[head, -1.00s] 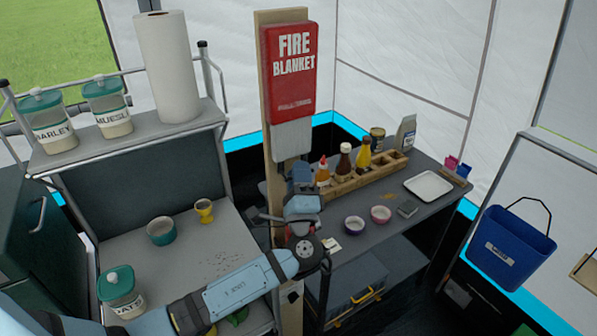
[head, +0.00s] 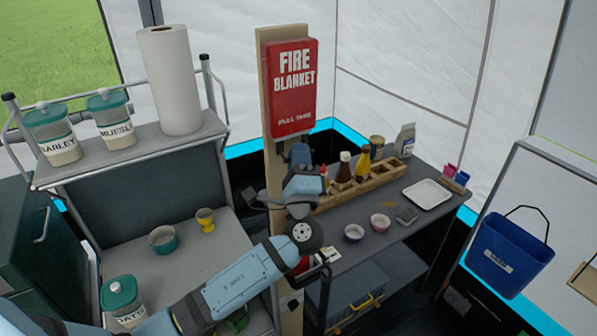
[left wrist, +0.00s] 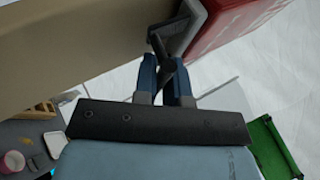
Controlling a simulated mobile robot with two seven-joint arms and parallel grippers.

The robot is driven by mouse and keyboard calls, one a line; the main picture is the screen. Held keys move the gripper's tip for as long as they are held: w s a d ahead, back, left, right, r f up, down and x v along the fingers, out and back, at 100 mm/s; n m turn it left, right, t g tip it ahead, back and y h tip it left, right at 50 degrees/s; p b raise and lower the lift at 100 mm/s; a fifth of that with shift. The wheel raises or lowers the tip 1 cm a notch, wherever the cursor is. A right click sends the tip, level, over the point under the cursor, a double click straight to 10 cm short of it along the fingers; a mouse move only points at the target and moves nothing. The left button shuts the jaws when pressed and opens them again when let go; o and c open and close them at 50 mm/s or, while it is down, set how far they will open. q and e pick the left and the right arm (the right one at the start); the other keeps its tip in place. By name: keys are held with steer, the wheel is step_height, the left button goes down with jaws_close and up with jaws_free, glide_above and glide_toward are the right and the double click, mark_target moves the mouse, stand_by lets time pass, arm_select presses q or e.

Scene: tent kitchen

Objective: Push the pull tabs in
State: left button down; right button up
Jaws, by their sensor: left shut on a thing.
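The red fire blanket case (head: 292,90) hangs on an upright wooden board (head: 272,190). Its lower edge is straight, and no pale tabs show below it in the head view. My left gripper (head: 298,152) is right under the case, pointing up. In the left wrist view, the gripper (left wrist: 168,70) is shut on a small dark piece beside a grey part (left wrist: 184,28) at the lower end of the red case (left wrist: 232,22). I cannot tell whether the grey part is the tabs or the case's underside. My right gripper is out of view.
A shelf unit with jars and a paper towel roll (head: 168,80) stands to the left. A grey counter (head: 380,235) with a wooden bottle rack (head: 345,190) and bowls is behind and right. A blue bucket (head: 510,250) hangs at the far right.

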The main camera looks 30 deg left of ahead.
arm_select(q)
steer(key=shift+r, duration=0.65)
steer(key=c, duration=1.2)
jaws_free()
steer(key=b+v, duration=0.5)
steer(key=v, duration=0.9)
